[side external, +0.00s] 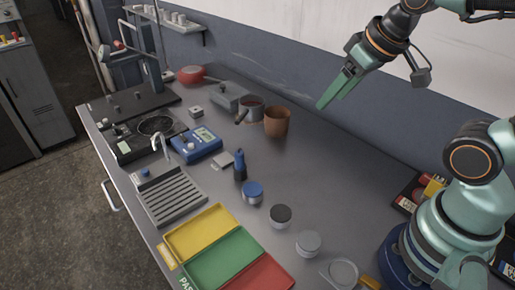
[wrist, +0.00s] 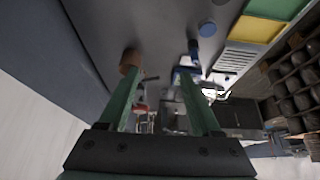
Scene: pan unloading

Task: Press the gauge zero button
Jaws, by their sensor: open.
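The gauge is most likely the blue box with a small display (side external: 197,145) left of the middle of the bench in the side view. Its buttons are too small to tell apart. In the wrist view a blue shape (wrist: 188,71) near the right fingertip looks like the same box, partly hidden by the finger. My gripper (side external: 323,103) is high above the back of the bench, to the right of the gauge and well apart from it. In the wrist view my gripper (wrist: 160,76) has its two green fingers spread, with nothing held between them.
A copper-brown pot (side external: 277,121) and a grey pan (side external: 251,108) stand behind the gauge. A dark blue bottle-like object (side external: 240,165) and several round lidded tins stand in front. Yellow (side external: 201,232), green and red trays lie at the front edge. The right-middle bench is clear.

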